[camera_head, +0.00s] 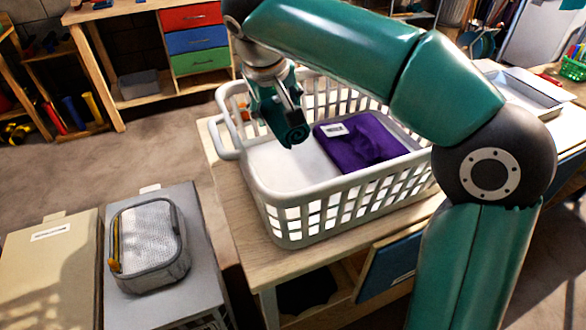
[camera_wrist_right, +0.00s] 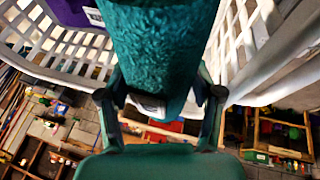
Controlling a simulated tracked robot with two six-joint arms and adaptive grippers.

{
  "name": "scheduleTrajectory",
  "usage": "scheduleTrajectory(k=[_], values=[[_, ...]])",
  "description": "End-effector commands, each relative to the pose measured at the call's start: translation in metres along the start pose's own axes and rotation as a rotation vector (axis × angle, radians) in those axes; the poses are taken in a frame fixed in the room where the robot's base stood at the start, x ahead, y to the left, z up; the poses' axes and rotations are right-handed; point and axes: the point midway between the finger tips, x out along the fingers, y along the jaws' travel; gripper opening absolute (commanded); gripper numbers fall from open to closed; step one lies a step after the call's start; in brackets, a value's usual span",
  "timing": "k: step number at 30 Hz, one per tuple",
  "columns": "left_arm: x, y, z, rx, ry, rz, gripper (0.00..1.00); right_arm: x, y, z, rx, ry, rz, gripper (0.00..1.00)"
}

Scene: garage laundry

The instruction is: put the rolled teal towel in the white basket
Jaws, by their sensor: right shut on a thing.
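I cannot tell whether the towel touches the basket. My left gripper is in neither view.
A folded purple cloth (camera_head: 372,143) with a white label lies in the basket's right part; the left part of its floor is bare. A mesh pouch (camera_head: 150,240) lies on a grey box lid at the lower left. A metal tray (camera_head: 525,92) stands at the right.

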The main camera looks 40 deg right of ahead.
Motion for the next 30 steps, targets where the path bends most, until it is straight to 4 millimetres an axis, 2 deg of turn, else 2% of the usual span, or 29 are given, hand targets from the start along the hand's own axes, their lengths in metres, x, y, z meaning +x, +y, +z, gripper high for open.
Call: scheduleTrajectory(k=[1,6,12,20,27,30], values=[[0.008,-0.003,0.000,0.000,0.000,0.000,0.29,0.016,-0.001,0.009,0.003,-0.005,0.004,0.21],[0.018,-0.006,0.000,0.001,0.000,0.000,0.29,0.058,-0.009,0.028,0.012,-0.008,0.006,0.21],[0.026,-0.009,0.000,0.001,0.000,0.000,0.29,0.095,-0.019,0.044,0.016,-0.007,0.007,0.21],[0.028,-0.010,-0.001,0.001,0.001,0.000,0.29,0.111,-0.025,0.050,0.017,-0.005,0.007,0.21],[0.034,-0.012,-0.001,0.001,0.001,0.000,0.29,0.140,-0.033,0.062,0.017,-0.008,0.007,0.21],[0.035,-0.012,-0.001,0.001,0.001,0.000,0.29,0.145,-0.035,0.064,0.017,-0.005,0.006,0.21]])
